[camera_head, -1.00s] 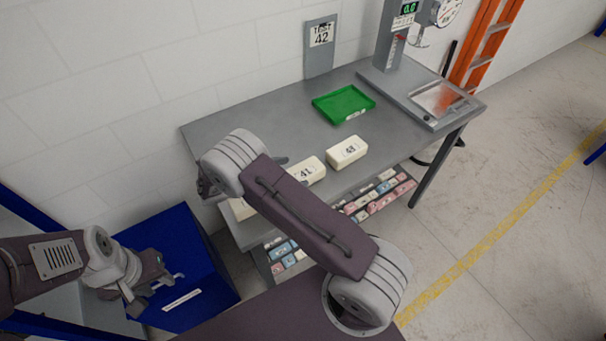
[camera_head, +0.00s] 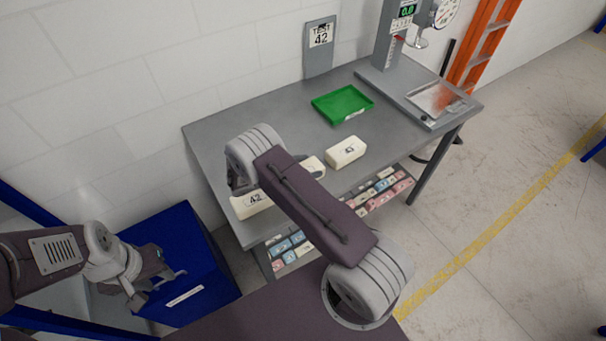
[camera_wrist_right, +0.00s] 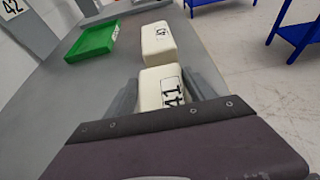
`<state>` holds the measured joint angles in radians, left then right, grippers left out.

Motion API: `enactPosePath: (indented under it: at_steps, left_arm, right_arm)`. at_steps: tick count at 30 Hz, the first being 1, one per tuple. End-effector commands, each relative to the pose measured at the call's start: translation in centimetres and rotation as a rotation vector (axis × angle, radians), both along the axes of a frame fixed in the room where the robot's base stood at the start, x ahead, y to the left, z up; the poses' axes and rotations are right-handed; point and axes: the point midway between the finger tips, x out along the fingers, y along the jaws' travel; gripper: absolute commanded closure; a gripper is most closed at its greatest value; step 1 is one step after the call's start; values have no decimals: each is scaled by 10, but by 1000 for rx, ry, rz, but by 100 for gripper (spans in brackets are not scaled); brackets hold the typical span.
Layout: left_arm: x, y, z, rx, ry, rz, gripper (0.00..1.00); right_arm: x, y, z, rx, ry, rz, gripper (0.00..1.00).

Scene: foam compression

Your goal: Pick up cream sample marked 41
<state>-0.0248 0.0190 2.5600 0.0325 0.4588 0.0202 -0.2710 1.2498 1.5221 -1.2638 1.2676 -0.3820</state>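The cream sample marked 41 (camera_head: 314,168) lies on the grey table, mostly hidden behind my right arm in the head view. In the right wrist view the same sample (camera_wrist_right: 160,88) sits between the two fingers of my right gripper (camera_wrist_right: 162,95), its number facing up. The fingers stand apart on either side of it; firm contact does not show. My left gripper (camera_head: 160,285) is open and empty over the blue bin at the lower left.
Another cream block (camera_head: 345,152) lies just beyond the sample, and one marked 42 (camera_head: 253,204) lies at the table's near left. A green tray (camera_head: 343,104) and a test stand (camera_head: 393,45) are farther back. Small coloured blocks (camera_head: 385,190) fill a lower shelf.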

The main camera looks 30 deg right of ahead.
Motion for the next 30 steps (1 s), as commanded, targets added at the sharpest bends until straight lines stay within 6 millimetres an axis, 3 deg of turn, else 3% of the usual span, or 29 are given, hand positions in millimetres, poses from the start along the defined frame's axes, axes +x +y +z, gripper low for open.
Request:
enactPosePath:
  at_steps: [11, 17, 30]
  left_arm:
    - [0, 0, -2, 0, 0, 0, 64]
    - [0, 0, -11, 0, 0, 0, 64]
    - [0, 0, -29, 0, 0, 0, 64]
  right_arm:
    - [0, 0, 5, 0, -1, 1, 75]
    - [1, 0, 40, 3, -7, 0, 75]
    - [-2, -96, 96, -1, -3, -4, 75]
